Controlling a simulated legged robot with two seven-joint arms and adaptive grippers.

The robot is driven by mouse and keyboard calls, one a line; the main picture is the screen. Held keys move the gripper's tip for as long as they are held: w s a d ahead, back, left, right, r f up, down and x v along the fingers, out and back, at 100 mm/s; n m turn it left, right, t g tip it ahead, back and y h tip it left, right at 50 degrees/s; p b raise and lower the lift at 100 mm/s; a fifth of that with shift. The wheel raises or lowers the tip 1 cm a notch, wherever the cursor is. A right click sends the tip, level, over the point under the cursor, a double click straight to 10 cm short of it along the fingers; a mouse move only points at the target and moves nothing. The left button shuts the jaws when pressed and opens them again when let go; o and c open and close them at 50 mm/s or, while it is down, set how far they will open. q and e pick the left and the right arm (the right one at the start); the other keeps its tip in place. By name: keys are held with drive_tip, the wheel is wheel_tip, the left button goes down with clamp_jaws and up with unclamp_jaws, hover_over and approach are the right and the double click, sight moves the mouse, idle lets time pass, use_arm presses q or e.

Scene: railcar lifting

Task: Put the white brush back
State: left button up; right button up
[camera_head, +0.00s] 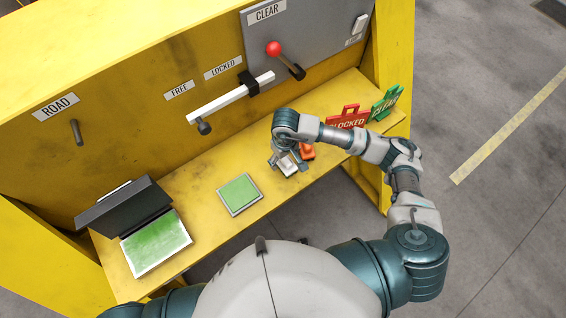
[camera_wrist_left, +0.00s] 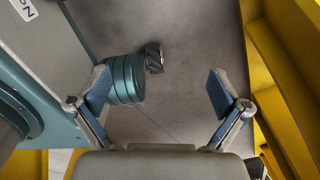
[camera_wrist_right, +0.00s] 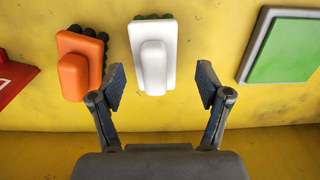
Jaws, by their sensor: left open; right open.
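The white brush (camera_wrist_right: 153,55) lies on the yellow shelf, with dark green bristles showing at its far end in the right wrist view. My right gripper (camera_wrist_right: 161,84) is open, its fingers to either side of the near end of the brush's handle; I cannot tell whether they touch it. In the head view my right gripper (camera_head: 282,159) is over the shelf and mostly covers the brush. My left gripper (camera_wrist_left: 160,91) is open with nothing between its fingers, above grey floor; it is not in the head view.
An orange brush (camera_wrist_right: 75,65) lies just left of the white one in the right wrist view. A green pad (camera_head: 239,193) and an open dark case (camera_head: 124,211) with a green panel are on the shelf (camera_head: 213,226). Red (camera_head: 349,118) and green (camera_head: 387,102) signs stand at its right end.

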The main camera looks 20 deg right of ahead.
sight(285, 160)
drive_tip(key=r, duration=0.6)
drive_tip(key=shift+d+r, duration=0.25)
drive_tip(key=shift+r, duration=0.05)
drive_tip(key=shift+r+b, duration=0.3)
drive_tip(key=shift+a+r, duration=0.15)
drive_tip(key=shift+r, duration=0.05)
drive_tip(key=shift+a, duration=0.15)
use_arm(q)
drive_tip(key=shift+w+d+r, duration=0.1)
drive_tip(key=shift+w+d, duration=0.15)
drive_tip(key=shift+w, duration=0.65)
drive_tip(key=shift+w+d, duration=0.1)
drive_tip(key=shift+w, duration=0.05)
use_arm(e)
drive_tip(key=shift+d, duration=0.25)
